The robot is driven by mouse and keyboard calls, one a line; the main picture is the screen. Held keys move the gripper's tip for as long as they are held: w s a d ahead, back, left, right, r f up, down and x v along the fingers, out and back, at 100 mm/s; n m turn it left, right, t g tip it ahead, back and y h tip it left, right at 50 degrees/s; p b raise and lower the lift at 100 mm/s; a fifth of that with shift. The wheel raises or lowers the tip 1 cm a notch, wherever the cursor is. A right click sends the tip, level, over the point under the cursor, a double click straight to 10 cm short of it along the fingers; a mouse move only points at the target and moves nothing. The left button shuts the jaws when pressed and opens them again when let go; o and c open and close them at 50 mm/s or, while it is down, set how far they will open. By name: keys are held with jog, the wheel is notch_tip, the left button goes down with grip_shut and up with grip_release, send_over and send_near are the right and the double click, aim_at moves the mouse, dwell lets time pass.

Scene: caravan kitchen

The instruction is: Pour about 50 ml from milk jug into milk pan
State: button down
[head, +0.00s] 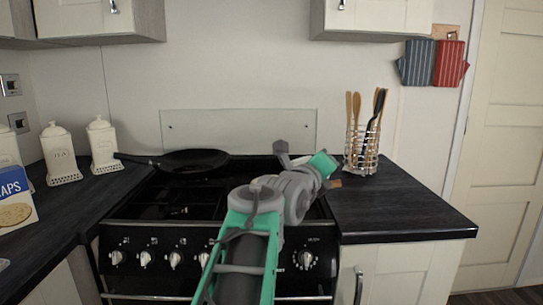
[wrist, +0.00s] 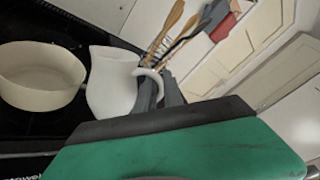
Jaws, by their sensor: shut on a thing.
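The milk jug (wrist: 110,84) is white with a spout and a loop handle, and shows in the wrist view. My gripper (wrist: 160,92) is shut on the jug's handle, at its right side in that view. The cream milk pan (wrist: 40,78) stands on the black hob to the left of the jug, with a small gap between them in the picture. The pan's visible inside looks empty. The milk inside the jug cannot be seen. In the head view my arm hides the jug and the pan.
A black frying pan (head: 190,161) sits at the back left of the hob (head: 160,208). A wire utensil holder (head: 361,152) stands on the right worktop (head: 408,208), which is otherwise largely clear. White canisters (head: 104,146) and a blue box (head: 16,203) stand on the left.

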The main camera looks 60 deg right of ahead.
jog(key=r+p, duration=0.1)
jog(key=w+r+p, duration=0.1)
jog(key=n+p, duration=0.1)
jog(key=p, duration=0.1)
jog(key=shift+w+d+r, duration=0.1)
jog(key=shift+w+r, duration=0.15)
jog(key=shift+r, duration=0.15)
jog(key=shift+w+d+f+n+p, duration=0.1)
jog(key=shift+w+f+n+p, duration=0.15)
jog(key=shift+w+n+p, duration=0.35)
jog(key=w+p, duration=0.1)
jog(key=p, duration=0.3)
jog(key=shift+d+r+n, duration=0.1)
jog(key=shift+d+n, duration=0.05)
jog(key=shift+n, duration=0.25)
jog(key=n+p, duration=0.1)
jog(key=p, duration=0.2)
jog(key=w+p, duration=0.1)
jog(key=p, duration=0.2)
jog(key=shift+w+d+f+n+g+y, duration=0.1)
jog(key=shift+f+n+g+y, duration=0.1)
jog(key=shift+n+g+y, duration=0.2)
jog(key=shift+w+r+p, duration=0.1)
jog(key=shift+p, duration=0.7)
jog(key=shift+w+r+n+p, duration=0.15)
jog(key=shift+n+p, duration=0.15)
jog(key=shift+p, duration=0.3)
